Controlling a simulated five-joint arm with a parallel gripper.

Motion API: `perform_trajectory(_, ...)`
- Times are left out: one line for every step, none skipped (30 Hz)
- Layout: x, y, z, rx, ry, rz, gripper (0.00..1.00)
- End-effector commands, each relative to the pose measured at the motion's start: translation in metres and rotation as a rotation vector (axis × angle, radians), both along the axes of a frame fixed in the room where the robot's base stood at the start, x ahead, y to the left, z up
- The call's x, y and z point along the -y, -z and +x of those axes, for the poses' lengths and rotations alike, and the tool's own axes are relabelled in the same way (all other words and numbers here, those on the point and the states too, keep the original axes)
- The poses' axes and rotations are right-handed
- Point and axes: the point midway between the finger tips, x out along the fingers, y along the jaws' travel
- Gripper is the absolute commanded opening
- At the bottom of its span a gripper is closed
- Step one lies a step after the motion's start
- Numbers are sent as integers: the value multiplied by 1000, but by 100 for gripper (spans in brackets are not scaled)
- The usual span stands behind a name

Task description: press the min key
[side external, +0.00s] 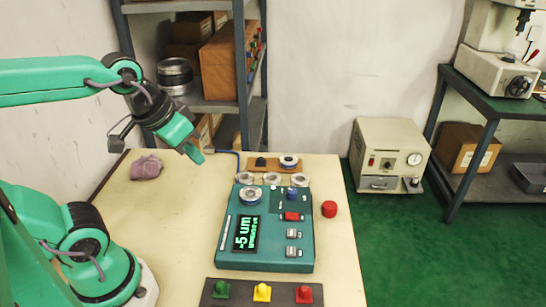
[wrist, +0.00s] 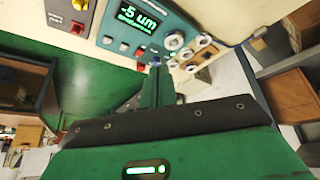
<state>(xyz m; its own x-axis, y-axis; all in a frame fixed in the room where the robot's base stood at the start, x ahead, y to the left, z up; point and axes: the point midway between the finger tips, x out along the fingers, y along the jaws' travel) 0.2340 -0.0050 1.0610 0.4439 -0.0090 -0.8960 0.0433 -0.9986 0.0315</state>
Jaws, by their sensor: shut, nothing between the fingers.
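A teal gauge box (side external: 226,256) lies on the table, its lit display (side external: 246,233) showing -5 um in green. The key labels are too small to read, so I cannot tell which is min. My gripper (side external: 198,159) is shut and empty, above the table behind and left of the box, touching no key.
A metal ring (side external: 250,195) sits on the box's upper left. Several rings and a brown board (side external: 263,163) lie behind it. A dark strip (side external: 240,292) with green, yellow and red buttons lies in front. A red cap (side external: 329,209) is right; a mauve cloth (side external: 146,167) is left.

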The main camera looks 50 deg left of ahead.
Motion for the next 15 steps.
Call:
perform_trajectory(2,-1,4,-13,-11,-9,0)
perform_trajectory(3,-1,6,-21,-20,-16,0)
perform_trajectory(5,-2,10,-31,-33,-25,0)
perform_trajectory(7,-2,13,-40,-45,-32,0)
perform_trajectory(8,-2,15,-49,-57,-40,0)
perform_trajectory(10,-3,20,-61,-73,-49,0)
perform_trajectory(12,-3,23,-70,-87,-57,0)
perform_trajectory(14,-3,26,-80,-100,-64,0)
perform_trajectory(17,-3,31,-95,-118,-74,0)
perform_trajectory(19,-3,34,-105,-132,-80,0)
perform_trajectory(21,-3,37,-115,-147,-87,0)
perform_trajectory(24,-3,42,-128,-164,-96,0)
perform_trajectory(26,-2,45,-136,-178,-102,0)
perform_trajectory(28,-2,48,-148,-192,-107,0)
perform_trajectory(31,-1,53,-160,-211,-115,0)
